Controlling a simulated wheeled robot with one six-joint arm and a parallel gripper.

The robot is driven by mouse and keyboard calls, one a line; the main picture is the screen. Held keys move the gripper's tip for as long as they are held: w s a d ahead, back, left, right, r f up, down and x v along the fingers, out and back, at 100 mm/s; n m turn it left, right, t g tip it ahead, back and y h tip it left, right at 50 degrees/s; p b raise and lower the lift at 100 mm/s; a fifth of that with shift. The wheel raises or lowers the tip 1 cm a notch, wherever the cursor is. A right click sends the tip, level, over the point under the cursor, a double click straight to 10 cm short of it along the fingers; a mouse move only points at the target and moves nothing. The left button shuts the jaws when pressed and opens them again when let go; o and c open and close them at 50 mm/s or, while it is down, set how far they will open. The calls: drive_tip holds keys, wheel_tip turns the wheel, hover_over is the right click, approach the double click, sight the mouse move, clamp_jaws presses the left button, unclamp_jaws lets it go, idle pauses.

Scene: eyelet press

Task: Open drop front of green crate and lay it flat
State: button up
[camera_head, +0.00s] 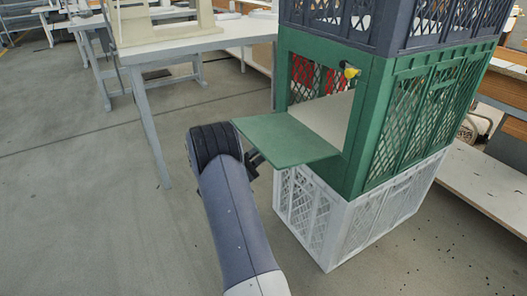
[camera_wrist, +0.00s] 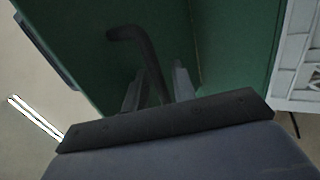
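The green crate (camera_head: 372,130) is the middle one of a stack. Its drop front (camera_head: 285,139) is folded outward and looks about level, with the crate's opening showing behind it. My gripper (camera_head: 256,160) is at the panel's near left edge, partly under it. In the wrist view, the fingers (camera_wrist: 157,85) are close to a green surface (camera_wrist: 230,45), and a dark bent bar (camera_wrist: 145,52) runs up between them. Whether they grip anything is unclear.
A dark blue-grey crate (camera_head: 400,22) stands on top and a white crate (camera_head: 365,215) underneath. A table (camera_head: 190,45) is behind my arm at left. A shelf (camera_head: 485,185) stands at right. Red items (camera_head: 303,72) show inside the green crate. The floor at left is clear.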

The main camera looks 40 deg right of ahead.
drive_tip(key=p+v, duration=0.2)
drive_tip(key=v, duration=0.8)
drive_tip(key=shift+a+f, duration=0.2)
drive_tip(key=shift+a, duration=0.15)
drive_tip(key=b+x, duration=0.2)
drive_tip(key=x, duration=0.8)
drive_tip(key=shift+w, duration=0.1)
drive_tip(key=shift+d+r, duration=0.15)
drive_tip(key=shift+d, duration=0.15)
drive_tip(key=shift+r, duration=0.2)
